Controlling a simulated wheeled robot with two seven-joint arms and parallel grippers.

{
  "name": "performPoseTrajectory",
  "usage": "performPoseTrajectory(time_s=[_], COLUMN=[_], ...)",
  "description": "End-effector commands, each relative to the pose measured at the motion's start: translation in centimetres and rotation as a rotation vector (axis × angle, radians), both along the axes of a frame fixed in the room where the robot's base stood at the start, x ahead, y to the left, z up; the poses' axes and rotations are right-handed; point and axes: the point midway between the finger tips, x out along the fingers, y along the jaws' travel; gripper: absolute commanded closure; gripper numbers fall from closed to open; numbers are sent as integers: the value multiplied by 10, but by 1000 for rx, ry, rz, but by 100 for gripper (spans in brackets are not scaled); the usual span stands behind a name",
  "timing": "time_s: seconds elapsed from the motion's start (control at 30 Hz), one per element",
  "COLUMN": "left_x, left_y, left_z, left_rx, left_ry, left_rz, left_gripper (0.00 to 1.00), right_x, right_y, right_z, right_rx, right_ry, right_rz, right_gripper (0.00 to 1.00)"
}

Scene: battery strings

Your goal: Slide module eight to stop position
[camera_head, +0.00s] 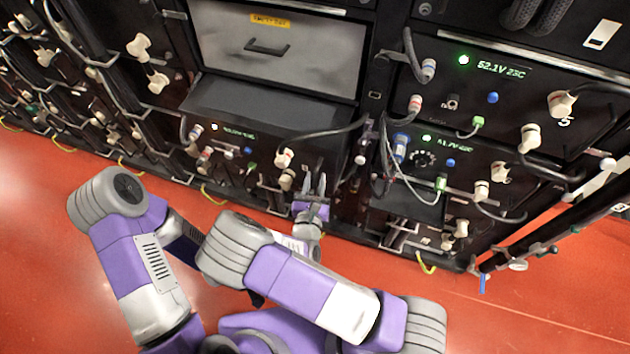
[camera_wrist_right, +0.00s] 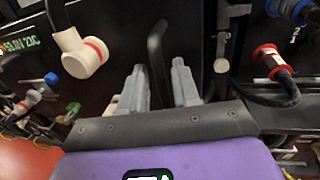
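A black battery module (camera_head: 262,108) sticks out of the rack below the grey drawer, its top showing. Its small green display (camera_head: 238,133) and plugs face me; I cannot read a module number. My right gripper (camera_head: 315,184) is at the right end of this module's front. In the right wrist view its two grey fingers (camera_wrist_right: 159,85) are apart, with a black upright handle bar (camera_wrist_right: 157,50) between them. Gaps show on both sides of the bar. A cream elbow plug (camera_wrist_right: 80,52) is left of the fingers. My left gripper is not in view.
Right of my gripper stand an upper module (camera_head: 500,68) and a lower module (camera_head: 440,138) with loose cables. A grey drawer (camera_head: 275,62) is above. A red connector (camera_wrist_right: 268,62) is close on the wrist view's right. The red floor (camera_head: 500,315) is clear in front.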

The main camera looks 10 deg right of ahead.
Motion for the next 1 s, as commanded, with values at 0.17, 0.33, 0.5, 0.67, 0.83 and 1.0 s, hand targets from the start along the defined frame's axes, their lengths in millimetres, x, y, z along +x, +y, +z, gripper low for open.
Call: performPoseTrajectory(time_s=[0.17, 0.33, 0.5, 0.67, 0.83, 1.0], left_x=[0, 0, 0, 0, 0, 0], left_y=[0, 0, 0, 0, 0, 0], left_z=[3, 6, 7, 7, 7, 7], left_rx=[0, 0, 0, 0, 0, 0], left_ry=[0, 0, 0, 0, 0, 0], left_rz=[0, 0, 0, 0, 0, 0], left_gripper=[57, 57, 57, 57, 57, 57], right_x=[-19, -47, -67, -73, -72, -72], right_y=[7, 17, 23, 25, 24, 24], right_z=[0, 1, 0, 0, 0, 0], right_rx=[0, 0, 0, 0, 0, 0], right_ry=[3, 3, 2, 2, 2, 2], right_rz=[3, 5, 4, 3, 3, 2], right_gripper=[69, 69, 69, 69, 69, 69])
